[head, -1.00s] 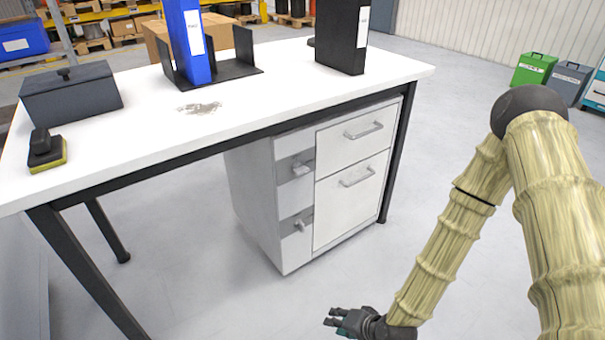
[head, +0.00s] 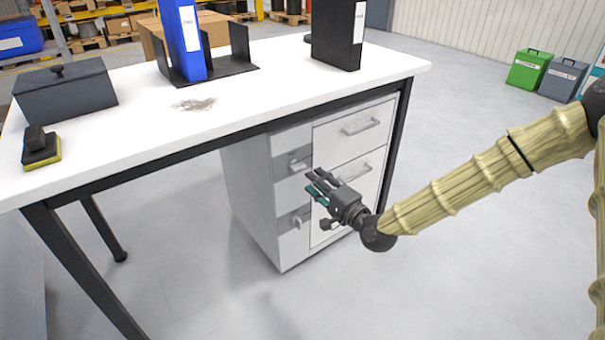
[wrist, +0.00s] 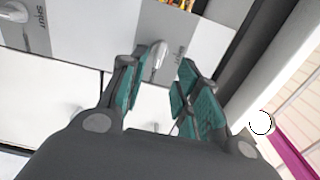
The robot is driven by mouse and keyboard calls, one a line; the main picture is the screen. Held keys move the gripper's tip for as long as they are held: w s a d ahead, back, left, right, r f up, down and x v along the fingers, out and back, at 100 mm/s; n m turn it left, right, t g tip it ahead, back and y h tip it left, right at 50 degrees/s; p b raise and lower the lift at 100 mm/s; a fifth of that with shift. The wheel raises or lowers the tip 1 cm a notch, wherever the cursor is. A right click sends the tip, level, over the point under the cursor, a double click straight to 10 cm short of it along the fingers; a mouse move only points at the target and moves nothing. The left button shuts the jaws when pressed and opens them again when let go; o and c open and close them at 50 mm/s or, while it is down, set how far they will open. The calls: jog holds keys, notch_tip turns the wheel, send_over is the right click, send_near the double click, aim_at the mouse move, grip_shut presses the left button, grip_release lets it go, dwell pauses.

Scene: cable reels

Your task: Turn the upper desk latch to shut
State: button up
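The upper desk latch (head: 299,165) is a small light handle on a grey plate, left of the upper drawer front. It also shows in the wrist view (wrist: 158,56), ahead of and between my fingers, beside a small printed label that seems to read SHUT. The lower latch (head: 300,221) is on a similar grey plate below it. My gripper (head: 316,184) is open and empty, just in front of the cabinet and slightly below the upper latch in the head view. The teal-padded fingers (wrist: 160,88) are spread apart. I cannot tell whether they touch the latch.
The white cabinet (head: 248,195) stands under the white desk (head: 240,112), whose dark front rail runs just above the latches. Drawer handles (head: 360,127) stick out to the right of the latches. A dark desk leg (head: 396,145) stands right of the cabinet. The floor in front is clear.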

aim_at(300, 169)
jog(key=shift+b+x, duration=1)
jog(key=shift+x, duration=2.55)
grip_shut()
